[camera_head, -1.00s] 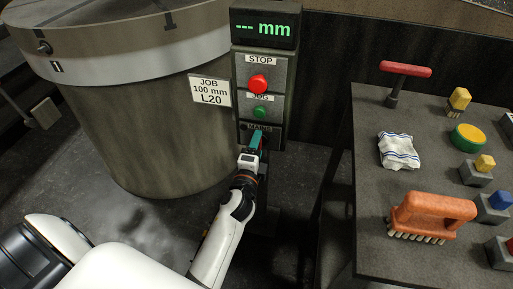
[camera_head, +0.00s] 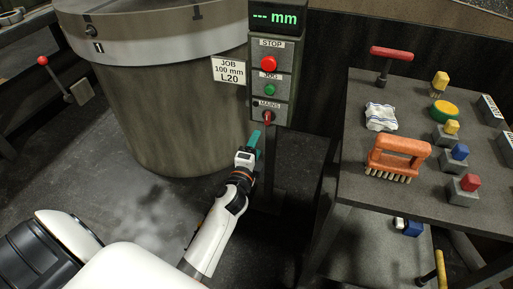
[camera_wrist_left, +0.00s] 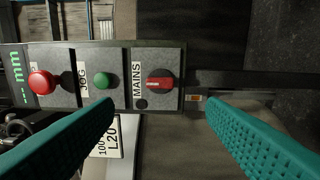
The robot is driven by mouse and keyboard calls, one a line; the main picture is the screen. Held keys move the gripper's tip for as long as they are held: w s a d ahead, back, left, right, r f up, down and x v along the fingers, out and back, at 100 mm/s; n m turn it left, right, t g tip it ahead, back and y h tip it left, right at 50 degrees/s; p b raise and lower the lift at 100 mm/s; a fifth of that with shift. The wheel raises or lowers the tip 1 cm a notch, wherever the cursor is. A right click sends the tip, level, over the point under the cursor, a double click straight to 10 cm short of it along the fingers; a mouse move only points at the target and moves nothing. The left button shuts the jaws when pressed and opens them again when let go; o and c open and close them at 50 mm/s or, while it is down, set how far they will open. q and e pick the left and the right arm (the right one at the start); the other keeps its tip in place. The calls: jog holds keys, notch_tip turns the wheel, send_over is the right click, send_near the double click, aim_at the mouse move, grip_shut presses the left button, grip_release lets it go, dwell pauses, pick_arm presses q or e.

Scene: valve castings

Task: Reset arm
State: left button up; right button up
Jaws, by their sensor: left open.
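My left gripper (camera_head: 255,140) is just below the control box (camera_head: 286,60) in the head view, with its teal fingers pointing up toward it. In the left wrist view my left gripper (camera_wrist_left: 160,125) is open, its two fingers wide apart with nothing between them. The red mains switch (camera_wrist_left: 160,84) lies ahead of the fingers, apart from them. It also shows in the head view (camera_head: 267,117). The green jog button (camera_wrist_left: 102,81) and red stop button (camera_wrist_left: 41,82) are beside it on the box. My right gripper is not in view.
A large round drum (camera_head: 170,110) with a job label (camera_head: 229,71) stands left of the box. A table (camera_head: 390,205) at right holds an orange brush (camera_head: 398,153), a red-handled tool (camera_head: 391,54), a cloth (camera_head: 381,117) and several coloured blocks. A red-knobbed lever (camera_head: 42,61) is at far left.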

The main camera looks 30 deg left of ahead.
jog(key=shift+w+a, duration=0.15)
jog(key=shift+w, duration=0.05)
